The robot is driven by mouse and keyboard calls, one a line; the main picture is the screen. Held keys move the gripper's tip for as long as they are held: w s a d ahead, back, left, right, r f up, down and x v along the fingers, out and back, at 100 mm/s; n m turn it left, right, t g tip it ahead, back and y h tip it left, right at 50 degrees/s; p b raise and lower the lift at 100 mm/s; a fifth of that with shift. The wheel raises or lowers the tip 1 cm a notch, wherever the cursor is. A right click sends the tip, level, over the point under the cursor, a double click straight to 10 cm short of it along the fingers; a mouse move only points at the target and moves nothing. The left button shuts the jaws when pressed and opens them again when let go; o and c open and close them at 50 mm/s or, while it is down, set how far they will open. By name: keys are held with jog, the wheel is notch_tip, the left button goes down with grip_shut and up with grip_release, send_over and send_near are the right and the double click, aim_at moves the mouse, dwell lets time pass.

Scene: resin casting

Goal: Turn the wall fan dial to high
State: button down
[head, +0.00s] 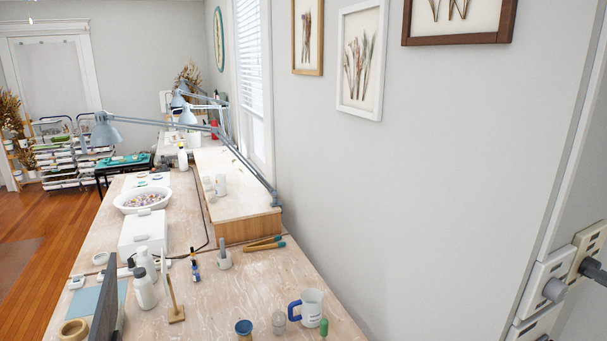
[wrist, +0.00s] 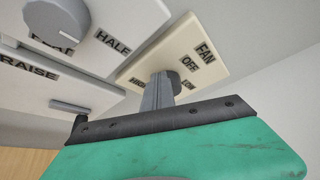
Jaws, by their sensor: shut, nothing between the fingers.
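The wall fan dial (wrist: 175,82) is a grey round knob on a cream plate (wrist: 205,62) marked FAN, OFF and LOW, with a partly hidden label at left. My gripper (wrist: 158,90) is shut, its narrow grey fingers right in front of the dial and overlapping it in the wrist view. I cannot tell whether they touch it. The fingers hide part of the dial, so its setting cannot be read. In the head view the cream plate (head: 588,240) is at the right edge, with a dark shape before it.
Beside the fan plate is a white plate with a grey knob (wrist: 57,22) marked FLAT and HALF. Below it a plate marked RAISE has a grey lever (wrist: 70,107). A workbench (head: 215,310) with bottles, a blue-handled mug (head: 312,307) and lamps runs along the wall.

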jog(key=shift+d+r+p, duration=0.1)
jog(key=shift+r+p, duration=0.15)
jog(key=shift+p, duration=0.65)
jog(key=shift+w+d+r, duration=0.1)
jog(key=shift+r, duration=0.15)
jog(key=shift+a+r, duration=0.25)
jog(key=s+d, duration=0.2)
jog(key=s, duration=0.3)
jog(key=shift+s+d, duration=0.2)
jog(key=shift+s, duration=0.15)
